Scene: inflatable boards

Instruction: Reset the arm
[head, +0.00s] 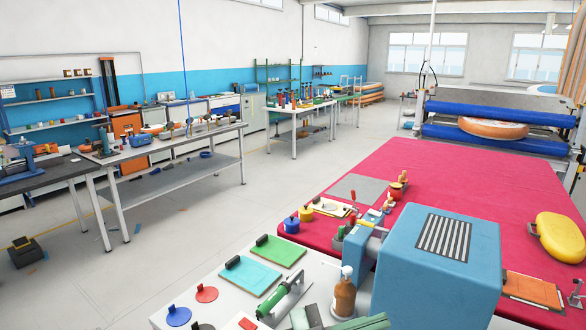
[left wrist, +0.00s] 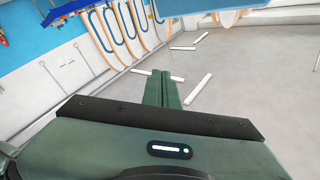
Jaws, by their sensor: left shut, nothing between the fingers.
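My left gripper (left wrist: 159,88) shows in the left wrist view as dark green fingers pressed together, with nothing between them. It points out over a pale grey floor (left wrist: 245,75) and touches no object there. In the head view, a dark green part at the bottom edge may belong to my arm, but I cannot tell its fingers there. My right gripper shows in neither view.
A blue box-shaped machine (head: 436,265) stands close in front, beside a large red table (head: 480,190). A white bench (head: 225,295) holds tools and coloured pads. A long workbench (head: 175,150) stands at the left. The grey floor between is mostly open.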

